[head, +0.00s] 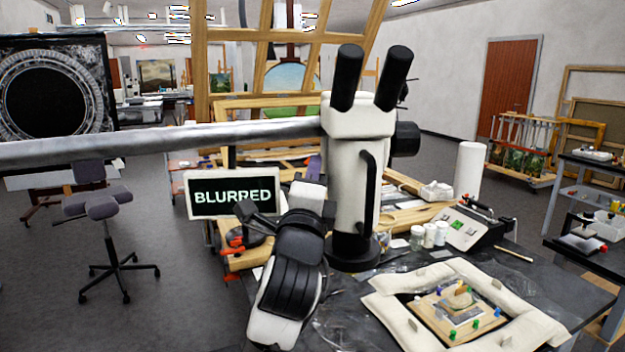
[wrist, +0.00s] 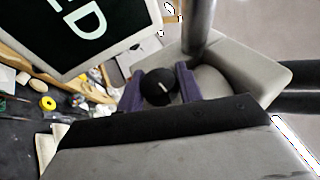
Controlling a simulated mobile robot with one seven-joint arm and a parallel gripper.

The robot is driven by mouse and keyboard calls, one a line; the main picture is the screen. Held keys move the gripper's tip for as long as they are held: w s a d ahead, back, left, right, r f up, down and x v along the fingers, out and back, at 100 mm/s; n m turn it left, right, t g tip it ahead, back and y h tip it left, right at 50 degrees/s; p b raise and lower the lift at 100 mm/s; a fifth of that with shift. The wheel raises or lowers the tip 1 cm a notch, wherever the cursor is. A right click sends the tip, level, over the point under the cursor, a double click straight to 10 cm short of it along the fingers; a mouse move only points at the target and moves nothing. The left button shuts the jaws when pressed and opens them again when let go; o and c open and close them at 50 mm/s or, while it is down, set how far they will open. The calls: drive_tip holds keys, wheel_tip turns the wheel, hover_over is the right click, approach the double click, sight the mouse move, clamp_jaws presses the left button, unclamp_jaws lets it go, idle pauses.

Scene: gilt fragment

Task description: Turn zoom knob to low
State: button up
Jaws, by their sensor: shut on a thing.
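In the head view, my gripper (head: 318,203) is at the left side of the microscope and hides that knob. A screen (head: 233,196) left of the microscope reads "BLURRED"; part of it also shows in the wrist view (wrist: 90,30).
A thick grey boom (head: 160,142) runs left from the microscope head. A padded white frame (head: 400,318) around a small pinned panel (head: 458,312) lies in front at right. Small jars (head: 428,235) and a control box (head: 465,228) stand behind it. A stool (head: 105,210) is at left.

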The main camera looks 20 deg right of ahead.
drive_tip(key=n+g+y, duration=0.1)
drive_tip(key=g, duration=0.1)
drive_tip(key=g+y, duration=0.1)
drive_tip(key=g, duration=0.2)
drive_tip(key=shift+r+n+y, duration=0.1)
drive_tip(key=shift+n+y, duration=0.3)
drive_tip(key=shift+f+n+g+y, duration=0.1)
drive_tip(key=shift+n+g+y, duration=0.15)
drive_tip(key=shift+g+y, duration=0.6)
drive_tip(key=shift+f+n+g+y, duration=0.1)
drive_tip(key=shift+n+g+y, duration=0.15)
drive_tip(key=shift+g, duration=1.2)
drive_tip(key=o, duration=1)
drive_tip(key=b+v, duration=0.3)
drive_tip(key=v, duration=1)
drive_tip(key=shift+s+a+r, duration=0.25)
